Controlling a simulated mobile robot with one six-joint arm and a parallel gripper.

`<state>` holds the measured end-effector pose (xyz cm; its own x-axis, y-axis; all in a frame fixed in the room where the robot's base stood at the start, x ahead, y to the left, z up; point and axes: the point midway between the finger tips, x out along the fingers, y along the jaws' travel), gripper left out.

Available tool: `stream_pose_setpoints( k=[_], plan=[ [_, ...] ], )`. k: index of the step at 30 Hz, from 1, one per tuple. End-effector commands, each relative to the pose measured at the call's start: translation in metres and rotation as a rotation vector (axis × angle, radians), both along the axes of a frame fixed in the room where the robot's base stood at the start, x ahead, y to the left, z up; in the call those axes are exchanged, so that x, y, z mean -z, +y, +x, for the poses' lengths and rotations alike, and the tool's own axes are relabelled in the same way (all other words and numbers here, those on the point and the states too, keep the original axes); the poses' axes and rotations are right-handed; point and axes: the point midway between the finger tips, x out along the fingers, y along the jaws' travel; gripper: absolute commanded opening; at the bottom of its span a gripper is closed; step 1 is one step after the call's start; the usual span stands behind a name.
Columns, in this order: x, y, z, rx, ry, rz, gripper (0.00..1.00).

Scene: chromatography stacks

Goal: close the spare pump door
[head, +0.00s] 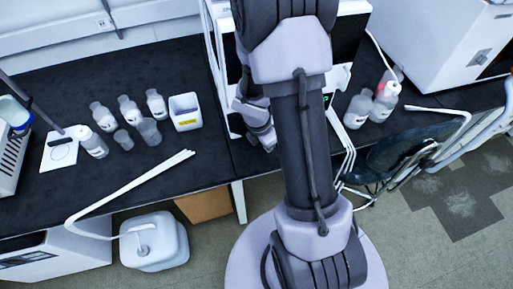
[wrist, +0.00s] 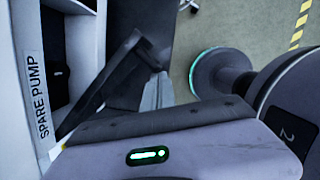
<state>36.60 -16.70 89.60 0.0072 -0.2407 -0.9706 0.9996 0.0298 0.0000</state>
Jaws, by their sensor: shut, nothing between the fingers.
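The white panel labelled SPARE PUMP (wrist: 38,95) runs up the left side of the wrist view. A dark recess shows just right of the label, so the pump front looks at least partly uncovered. I cannot tell the door's exact angle. My gripper (wrist: 153,75) is shut and empty, to the right of the label; I cannot tell whether it touches anything. In the head view the white instrument stack (head: 222,50) stands behind my arm, which hides most of its front and the door.
Several bottles (head: 128,108) and a small white bin (head: 185,111) stand on the black bench left of the stack. More bottles (head: 359,108) stand to its right. White tubing (head: 125,188) reaches over the bench edge. A chair (head: 410,150) is at the right. A white canister (head: 153,241) stands on the floor.

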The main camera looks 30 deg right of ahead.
Motion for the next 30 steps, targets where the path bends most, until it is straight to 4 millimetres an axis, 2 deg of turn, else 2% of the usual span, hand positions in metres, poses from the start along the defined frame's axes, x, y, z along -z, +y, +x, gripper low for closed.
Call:
stream_pose_setpoints(
  k=[6, 12, 19, 30],
  plan=[
    [-0.004, -0.028, 0.009, -0.167, 0.001, 0.000, 0.00],
    [-0.003, -0.045, 0.019, -0.287, 0.000, 0.000, 0.00],
    [-0.001, -0.056, 0.026, -0.367, 0.000, 0.000, 0.00],
    [0.000, -0.060, 0.030, -0.398, 0.000, -0.001, 0.00]
  ],
)
